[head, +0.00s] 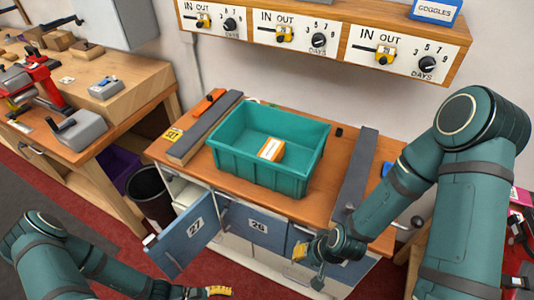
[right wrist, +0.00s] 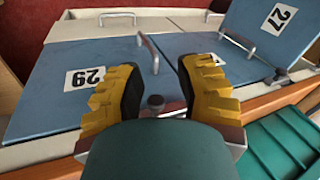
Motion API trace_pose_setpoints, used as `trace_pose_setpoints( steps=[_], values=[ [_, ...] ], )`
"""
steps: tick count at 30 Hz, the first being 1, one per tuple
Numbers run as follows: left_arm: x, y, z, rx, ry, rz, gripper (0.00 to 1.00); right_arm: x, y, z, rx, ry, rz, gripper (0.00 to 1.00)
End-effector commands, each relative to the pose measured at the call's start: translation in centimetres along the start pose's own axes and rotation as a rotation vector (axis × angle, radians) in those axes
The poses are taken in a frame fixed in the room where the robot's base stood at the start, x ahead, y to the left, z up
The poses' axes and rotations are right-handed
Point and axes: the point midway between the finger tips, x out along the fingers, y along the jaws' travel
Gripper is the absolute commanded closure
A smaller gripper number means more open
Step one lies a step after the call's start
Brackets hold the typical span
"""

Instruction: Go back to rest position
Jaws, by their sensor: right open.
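My right gripper (head: 308,252) hangs low in front of the bench, by the right-hand cabinet doors. In the right wrist view its two yellow fingers (right wrist: 160,85) are spread wide with nothing held between them. Beyond them are blue cabinet doors, one marked 29 (right wrist: 84,79); a metal handle (right wrist: 150,52) shows past the fingertips. Whether a finger touches a door cannot be told. My left arm comes in at the lower left of the head view. Only a yellow fingertip of my left gripper (head: 220,291) shows at the bottom edge, so its opening is hidden.
Door 27 (head: 183,245) stands swung open; door 28 (head: 257,224) looks shut. A teal bin (head: 262,173) holding a small orange-and-white box (head: 271,149) stands on the bench. A black waste bin (head: 150,190) is at left. A dial shelf (head: 330,12) hangs above.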

Motion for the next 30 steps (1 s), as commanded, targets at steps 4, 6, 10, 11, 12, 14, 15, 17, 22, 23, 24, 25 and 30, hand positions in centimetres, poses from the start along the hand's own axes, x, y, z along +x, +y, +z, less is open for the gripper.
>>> trace_pose_setpoints(
  steps=[4,6,10,11,12,14,15,17,22,23,24,25,30],
  values=[
    [-0.3,-0.2,0.3,0.233,0.184,-0.287,0.59,0.8,0.3,0.2,-0.001,-0.003,0.001,0.66],
    [-0.8,0.3,0.3,0.354,0.279,-0.390,0.59,1.1,0.4,0.3,-0.001,-0.004,0.001,0.66],
    [-1.6,2.6,0.7,0.607,0.453,-0.526,0.59,1.6,0.6,0.4,-0.002,-0.006,0.002,0.66],
    [-1.7,3.3,1.0,0.670,0.491,-0.547,0.59,1.8,0.6,0.4,-0.002,-0.006,0.002,0.66],
    [-1.8,4.4,1.4,0.754,0.539,-0.568,0.59,1.9,0.7,0.5,-0.002,-0.007,0.002,0.66],
    [-1.8,6.1,2.3,0.876,0.602,-0.584,0.59,2.1,0.7,0.5,-0.002,-0.007,0.002,0.66],
    [-1.7,7.2,3.0,0.952,0.637,-0.587,0.59,2.3,0.8,0.6,-0.002,-0.008,0.002,0.66],
    [-1.4,8.6,4.1,1.053,0.680,-0.583,0.59,2.4,0.8,0.6,-0.003,-0.008,0.002,0.66],
    [-0.7,11.0,6.5,1.238,0.742,-0.553,0.59,2.7,0.9,0.7,-0.003,-0.009,0.003,0.66],
    [-0.6,11.2,6.8,1.254,0.747,-0.548,0.59,2.7,0.9,0.7,-0.003,-0.009,0.003,0.66],
    [-0.5,11.4,7.0,1.267,0.751,-0.544,0.59,2.7,0.9,0.7,-0.003,-0.009,0.003,0.66],
    [-0.5,11.5,7.1,1.274,0.753,-0.542,0.59,2.7,0.9,0.7,-0.003,-0.009,0.003,0.66],
    [-0.4,11.6,7.2,1.279,0.754,-0.540,0.59,2.7,0.9,0.7,-0.003,-0.009,0.003,0.66]
  ],
)
